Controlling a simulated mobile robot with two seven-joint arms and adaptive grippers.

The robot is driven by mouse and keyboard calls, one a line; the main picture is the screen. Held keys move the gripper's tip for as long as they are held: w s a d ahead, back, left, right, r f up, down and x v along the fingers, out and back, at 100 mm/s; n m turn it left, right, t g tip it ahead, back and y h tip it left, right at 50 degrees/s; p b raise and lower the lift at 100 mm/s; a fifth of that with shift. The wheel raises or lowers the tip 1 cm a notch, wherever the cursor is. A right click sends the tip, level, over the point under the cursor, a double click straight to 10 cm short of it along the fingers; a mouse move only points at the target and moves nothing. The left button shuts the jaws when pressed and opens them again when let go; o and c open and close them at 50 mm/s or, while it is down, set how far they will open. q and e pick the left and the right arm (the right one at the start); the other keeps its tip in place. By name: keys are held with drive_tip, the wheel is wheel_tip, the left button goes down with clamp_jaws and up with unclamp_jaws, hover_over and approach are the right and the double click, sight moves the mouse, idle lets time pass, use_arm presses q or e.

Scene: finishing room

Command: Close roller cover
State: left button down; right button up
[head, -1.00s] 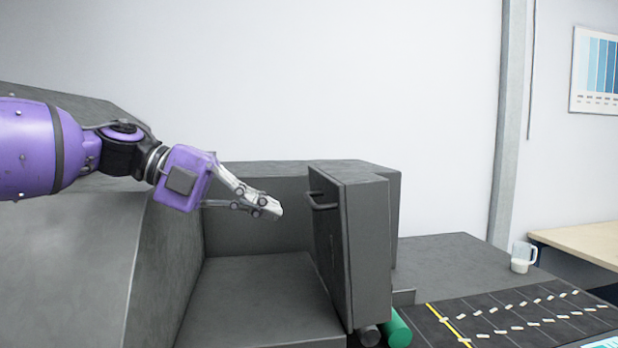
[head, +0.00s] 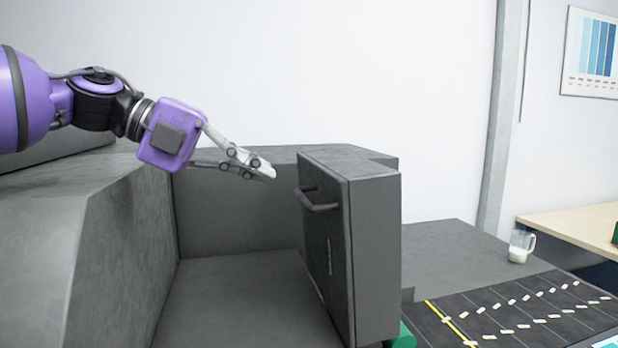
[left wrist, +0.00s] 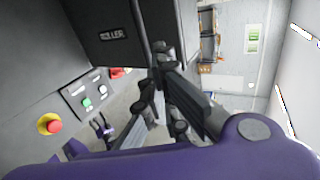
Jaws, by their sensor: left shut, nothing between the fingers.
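The roller cover (head: 325,250) is a thick dark grey panel with a bar handle (head: 318,206). It stands upright and swung out from the grey machine housing (head: 240,220). In the left wrist view a dark panel (left wrist: 105,20) carries a label ending in "LER". My left gripper (head: 270,172) is shut and empty, left of the handle and slightly above it, apart from the cover in the head view. Small purple and black parts (left wrist: 105,130) in the left wrist view may be my right gripper; its jaws are unclear.
A green roller (head: 404,337) shows partly below the cover. A dark bed with white pieces (head: 510,315) lies at the lower right, with a jug (head: 519,247) behind it. A red button (left wrist: 53,126) and a green button (left wrist: 87,102) sit on the machine front.

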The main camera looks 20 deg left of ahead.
sight(330, 187)
use_arm(q)
drive_tip(key=b+x, duration=0.1)
drive_tip(key=x, duration=0.1)
drive_tip(key=b+x, duration=0.1)
drive_tip(key=x, duration=0.2)
drive_tip(key=b+x, duration=0.1)
drive_tip(key=x, duration=0.2)
drive_tip(key=shift+w+r, duration=0.3)
drive_tip(key=shift+r, duration=0.05)
drive_tip(key=shift+w+d+r, duration=0.25)
drive_tip(key=shift+d, duration=0.1)
drive_tip(key=shift+r, duration=0.15)
use_arm(e)
drive_tip(key=shift+s+d+f, duration=0.1)
drive_tip(key=shift+s+f, duration=0.1)
drive_tip(key=shift+f, duration=0.5)
drive_tip(key=shift+s+d+f, duration=0.1)
drive_tip(key=shift+s+f, duration=0.05)
drive_tip(key=shift+f, duration=0.5)
